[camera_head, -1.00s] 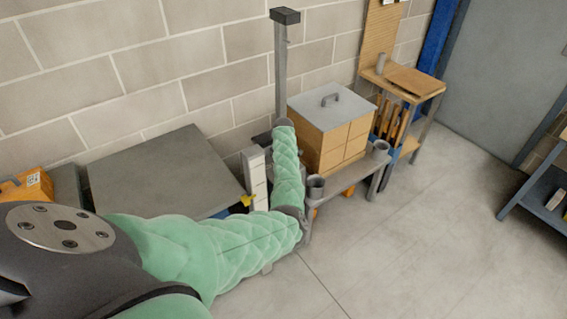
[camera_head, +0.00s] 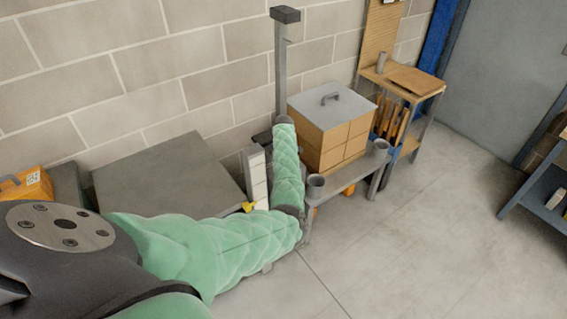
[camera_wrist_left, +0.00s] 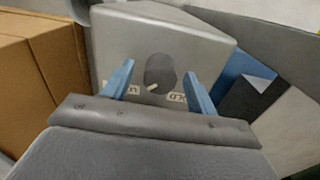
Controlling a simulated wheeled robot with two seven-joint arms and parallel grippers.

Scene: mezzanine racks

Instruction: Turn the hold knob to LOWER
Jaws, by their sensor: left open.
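The hold knob (camera_wrist_left: 160,70) is a dark grey round knob on the face of a light grey box (camera_wrist_left: 118,30). A pale pointer mark shows at its lower left edge. Two white labels sit below it, a left one (camera_wrist_left: 131,89) and a right one (camera_wrist_left: 177,97). Both are partly covered by my fingers and their words are hard to read. My left gripper (camera_wrist_left: 158,68) is open, with one blue finger on each side of the knob and a visible gap to it. In the head view my green-sleeved left arm hides the gripper and knob. My right gripper is not seen.
A cardboard box (camera_wrist_left: 45,70) stands left of the grey box in the wrist view. In the head view, cartons (camera_head: 335,142) with a grey lid and cups (camera_head: 315,187) stand on a bench right of my arm. A grey table (camera_head: 165,175) is left.

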